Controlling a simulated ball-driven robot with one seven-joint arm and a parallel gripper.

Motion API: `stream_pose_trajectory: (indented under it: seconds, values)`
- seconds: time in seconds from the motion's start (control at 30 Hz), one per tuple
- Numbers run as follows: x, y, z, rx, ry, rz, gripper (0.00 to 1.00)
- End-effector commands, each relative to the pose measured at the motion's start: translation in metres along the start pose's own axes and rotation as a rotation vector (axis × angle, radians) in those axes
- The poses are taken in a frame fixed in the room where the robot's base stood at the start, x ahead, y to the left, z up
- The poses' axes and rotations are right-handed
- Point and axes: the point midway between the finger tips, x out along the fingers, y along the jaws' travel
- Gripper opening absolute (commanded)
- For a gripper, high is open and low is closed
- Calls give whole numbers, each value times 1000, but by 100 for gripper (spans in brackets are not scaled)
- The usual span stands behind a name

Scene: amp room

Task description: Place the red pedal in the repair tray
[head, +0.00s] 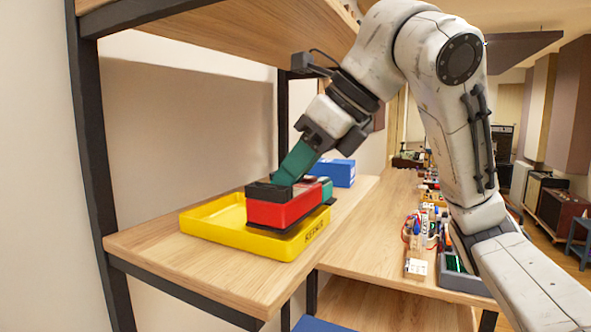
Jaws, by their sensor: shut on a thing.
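The red pedal (270,211), a red box with a black top, is at the right part of the yellow repair tray (212,232). The tray lies on the wooden shelf and has dark lettering on its front right wall. My gripper (305,186) reaches down from the upper right with its green fingers shut on the pedal.
A blue box (335,171) stands behind the tray on the shelf. A dark shelf post (95,170) rises at the left, and an upper shelf board (230,35) hangs above. A bench (375,253) with several small electronic items extends at the right.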

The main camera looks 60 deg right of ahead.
Motion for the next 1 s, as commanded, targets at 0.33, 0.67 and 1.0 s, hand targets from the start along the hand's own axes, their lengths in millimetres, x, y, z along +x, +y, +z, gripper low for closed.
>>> stream_pose_trajectory:
  seconds: [0.33, 0.67, 1.0]
  values:
    - [3, 0, -2, 0, -3, 1, 0]
    - [10, 0, -8, 0, -4, 0, 0]
    - [11, 0, -8, 0, -1, 0, 39]
